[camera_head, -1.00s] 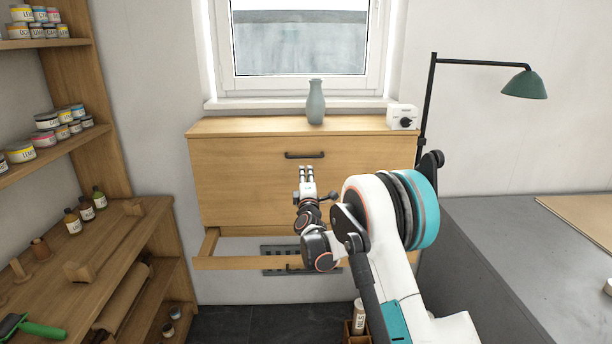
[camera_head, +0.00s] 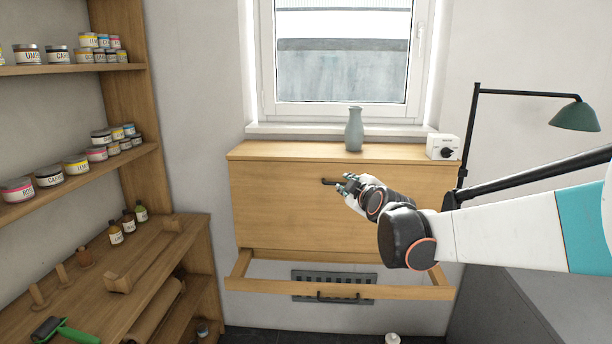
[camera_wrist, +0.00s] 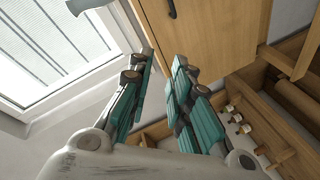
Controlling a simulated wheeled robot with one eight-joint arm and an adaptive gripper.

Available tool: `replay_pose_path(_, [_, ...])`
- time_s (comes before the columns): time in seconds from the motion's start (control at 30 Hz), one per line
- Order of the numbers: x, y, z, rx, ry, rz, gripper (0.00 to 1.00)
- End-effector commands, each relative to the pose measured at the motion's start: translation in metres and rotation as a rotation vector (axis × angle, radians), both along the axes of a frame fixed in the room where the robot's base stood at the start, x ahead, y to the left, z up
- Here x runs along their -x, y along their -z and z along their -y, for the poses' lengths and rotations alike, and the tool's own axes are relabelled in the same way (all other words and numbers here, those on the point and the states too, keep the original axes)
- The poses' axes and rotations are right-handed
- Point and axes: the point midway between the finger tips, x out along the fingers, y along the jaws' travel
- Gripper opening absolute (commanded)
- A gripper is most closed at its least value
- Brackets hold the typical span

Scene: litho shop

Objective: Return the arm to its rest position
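My arm reaches in from the right in the head view, stretched across the front of the wooden cabinet (camera_head: 290,210). My gripper (camera_head: 347,184) appears in front of the cabinet's upper panel, close to its dark handle (camera_head: 328,182) in the picture. In the wrist view my gripper (camera_wrist: 163,60) has its teal-padded fingers spread with nothing between them. The handle (camera_wrist: 172,8) lies beyond the fingertips there, apart from them. The lower drawer (camera_head: 340,289) stands pulled out below the panel, and I see through its frame.
A grey-green vase (camera_head: 354,130) and a white box (camera_head: 443,147) stand on the cabinet top. A green lamp (camera_head: 574,116) is at the right. Shelves (camera_head: 90,163) with jars and a wooden bench (camera_head: 75,285) fill the left. A grey counter (camera_head: 490,308) is at lower right.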

Motion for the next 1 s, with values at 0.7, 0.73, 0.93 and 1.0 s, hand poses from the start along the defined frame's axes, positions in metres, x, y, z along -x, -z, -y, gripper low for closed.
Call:
replay_pose_path(0.7, [0.295, 0.058, 0.049, -0.518, 0.334, -0.580, 0.19])
replay_pose_path(0.73, [0.308, 0.064, 0.052, -0.538, 0.360, -0.601, 0.19])
replay_pose_path(0.93, [0.382, 0.103, 0.070, -0.652, 0.541, -0.707, 0.19])
replay_pose_path(1.0, [0.401, 0.113, 0.075, -0.681, 0.593, -0.730, 0.19])
